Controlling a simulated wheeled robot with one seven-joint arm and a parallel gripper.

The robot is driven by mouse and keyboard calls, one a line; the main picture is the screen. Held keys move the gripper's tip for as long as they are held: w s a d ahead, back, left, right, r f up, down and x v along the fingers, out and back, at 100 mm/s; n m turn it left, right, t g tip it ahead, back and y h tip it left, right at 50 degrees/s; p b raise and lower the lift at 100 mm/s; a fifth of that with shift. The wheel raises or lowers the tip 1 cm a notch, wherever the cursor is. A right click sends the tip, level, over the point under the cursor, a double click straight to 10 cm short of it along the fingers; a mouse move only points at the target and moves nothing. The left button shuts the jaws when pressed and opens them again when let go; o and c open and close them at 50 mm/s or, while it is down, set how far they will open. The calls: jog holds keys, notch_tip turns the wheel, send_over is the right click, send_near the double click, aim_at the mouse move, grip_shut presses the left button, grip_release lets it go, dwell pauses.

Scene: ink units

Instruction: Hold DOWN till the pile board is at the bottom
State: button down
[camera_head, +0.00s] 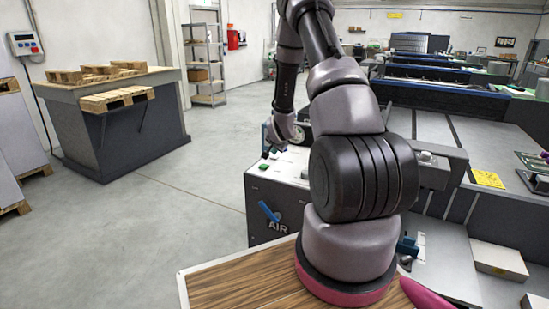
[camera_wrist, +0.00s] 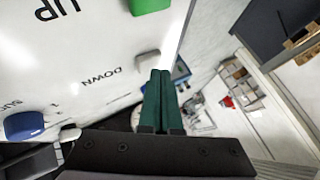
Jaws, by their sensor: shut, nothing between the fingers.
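The control panel (camera_wrist: 60,55) is white and fills the left of the wrist view, with "UP" and "DOWN" printed on it. A green button (camera_wrist: 150,4) is in line with "UP". A grey button (camera_wrist: 147,60) is in line with "DOWN". My gripper (camera_wrist: 160,74) is shut and empty, its two dark green fingers together. Its tips are right beside the grey button; I cannot tell whether they touch it. In the head view my gripper (camera_head: 267,151) is low over the panel top of the grey box marked "AIR" (camera_head: 262,205). I cannot make out the pile board.
A blue button (camera_wrist: 24,125) is at the left of the wrist view. A dark table (camera_head: 130,125) with small wooden pallets (camera_head: 117,99) stands at the left. A wooden surface (camera_head: 235,285) lies in front. Printing machines fill the right. Grey floor is free between table and box.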

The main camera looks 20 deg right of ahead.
aim_at(274, 157)
jog(key=shift+f, duration=0.4)
dwell(1.4)
dwell(1.6)
jog(key=shift+r, duration=0.85)
jog(key=shift+r, duration=2.55)
